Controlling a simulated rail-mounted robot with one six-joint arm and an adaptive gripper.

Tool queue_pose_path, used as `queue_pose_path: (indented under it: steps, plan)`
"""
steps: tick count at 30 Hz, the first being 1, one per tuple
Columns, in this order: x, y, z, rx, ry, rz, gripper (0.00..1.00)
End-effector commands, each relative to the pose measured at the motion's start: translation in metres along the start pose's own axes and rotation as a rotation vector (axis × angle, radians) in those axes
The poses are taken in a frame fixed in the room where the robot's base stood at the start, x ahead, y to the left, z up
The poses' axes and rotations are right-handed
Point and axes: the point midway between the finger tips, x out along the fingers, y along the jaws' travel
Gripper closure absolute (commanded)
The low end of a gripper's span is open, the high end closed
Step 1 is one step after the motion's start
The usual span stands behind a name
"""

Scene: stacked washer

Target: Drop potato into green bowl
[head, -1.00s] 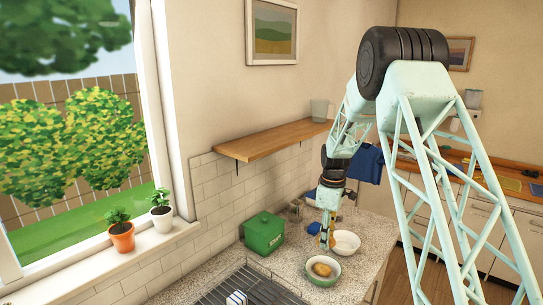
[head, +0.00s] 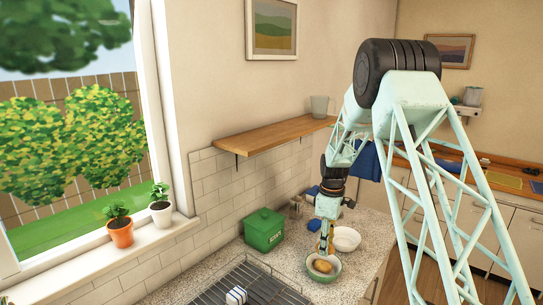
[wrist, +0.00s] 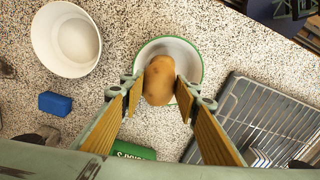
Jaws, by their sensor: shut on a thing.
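The brown potato (wrist: 159,80) is between the fingertips of my gripper (wrist: 158,88), which is shut on it. The green bowl (wrist: 172,46), pale inside with a green rim, lies around and behind the potato in the wrist view. In the head view the potato (head: 322,266) shows within the outline of the bowl (head: 325,279) on the counter, with my gripper (head: 324,255) pointing down at it. I cannot tell whether the potato touches the bowl's bottom.
A white bowl (head: 346,238) stands beside the green bowl. A green box (head: 264,230), a blue block (wrist: 55,103) and a metal dish rack (wrist: 266,118) are nearby on the speckled counter (wrist: 115,60). A wooden shelf (head: 273,135) is on the wall above.

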Motion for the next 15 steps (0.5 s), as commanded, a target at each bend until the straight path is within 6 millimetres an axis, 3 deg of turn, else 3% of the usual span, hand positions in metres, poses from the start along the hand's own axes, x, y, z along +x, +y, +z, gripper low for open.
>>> queue_pose_path:
  steps: [6,7,11,15]
  plan:
    - [-0.0002,0.0,0.0,0.0,0.0,0.0,0.9]
    - [-0.0002,0.0,0.0,0.0,0.0,0.0,0.69]
    - [-0.0001,0.0,0.0,0.0,0.0,0.0,0.57]
    - [-0.0001,0.0,0.0,0.0,0.0,0.0,0.55]
